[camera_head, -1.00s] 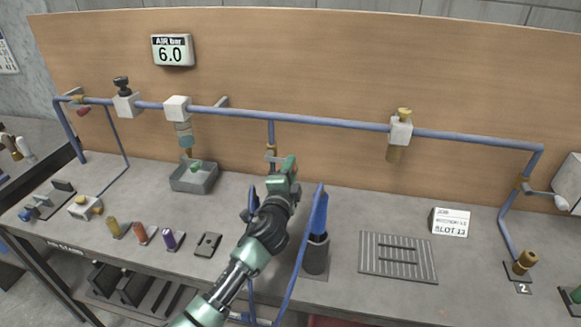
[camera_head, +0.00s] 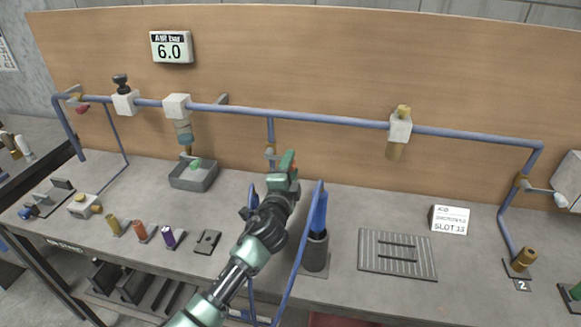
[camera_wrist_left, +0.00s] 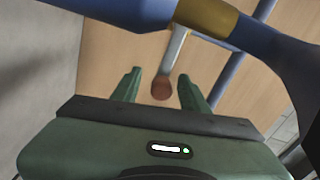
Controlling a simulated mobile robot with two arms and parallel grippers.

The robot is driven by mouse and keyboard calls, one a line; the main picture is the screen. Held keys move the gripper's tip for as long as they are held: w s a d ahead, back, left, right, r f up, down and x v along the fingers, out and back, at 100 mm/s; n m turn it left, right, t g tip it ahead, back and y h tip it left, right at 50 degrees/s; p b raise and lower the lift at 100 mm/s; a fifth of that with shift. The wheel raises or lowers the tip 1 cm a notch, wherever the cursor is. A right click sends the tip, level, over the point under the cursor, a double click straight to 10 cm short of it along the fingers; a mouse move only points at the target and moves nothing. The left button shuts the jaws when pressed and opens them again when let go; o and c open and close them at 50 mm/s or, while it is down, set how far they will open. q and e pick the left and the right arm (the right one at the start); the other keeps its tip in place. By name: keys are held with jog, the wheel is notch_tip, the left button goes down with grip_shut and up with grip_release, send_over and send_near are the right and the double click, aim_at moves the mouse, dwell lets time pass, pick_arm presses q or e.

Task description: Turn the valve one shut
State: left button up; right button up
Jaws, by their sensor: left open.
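The left wrist view shows a brass valve body (camera_wrist_left: 207,17) on a blue pipe and a silver lever (camera_wrist_left: 175,50) with a reddish-brown knob (camera_wrist_left: 162,88). The open fingers of my left gripper (camera_wrist_left: 158,85) stand either side of the knob, with gaps to both. I cannot read a number for this valve. My right gripper is out of view.
A blue-topped dark holder (camera_head: 316,240) and a slanting blue hose (camera_head: 298,255) stand right of my left arm. A grey tray (camera_head: 194,177) is to the left. A slotted plate (camera_head: 397,255) lies right. Another valve lever (camera_head: 541,190) is above the label 2 (camera_head: 522,286).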

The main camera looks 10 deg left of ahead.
pick_arm(q)
jog(key=s, duration=0.7)
jog(key=shift+s+a+b, duration=0.15)
jog(key=shift+s+b, duration=0.25)
jog(key=shift+b, duration=0.05)
jog(key=shift+f, duration=0.1)
